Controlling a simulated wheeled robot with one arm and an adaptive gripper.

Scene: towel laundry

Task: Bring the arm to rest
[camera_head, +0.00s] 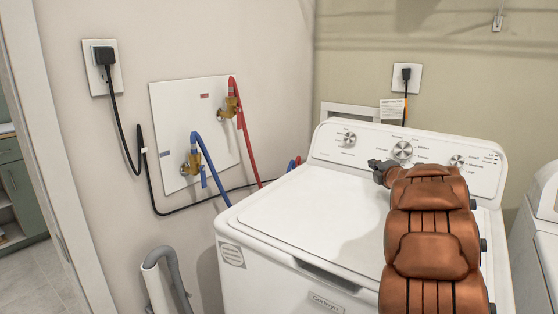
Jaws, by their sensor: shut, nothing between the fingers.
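My arm (431,245), copper-brown with dark joints, reaches up from the bottom right over the white washing machine (290,215). My gripper (376,166) is the small dark grey part at the arm's far end, in front of the machine's control panel. It is shut and holds nothing. It points to the left, near the panel's dials. I cannot tell whether it touches the panel. The arm hides the right part of the lid.
The washer's lid (310,205) is closed and bare on its left. Blue (207,160) and red (245,140) hoses hang from wall taps at left. A grey drain hose (175,270) stands beside the washer. Another white appliance (545,210) is at the right edge.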

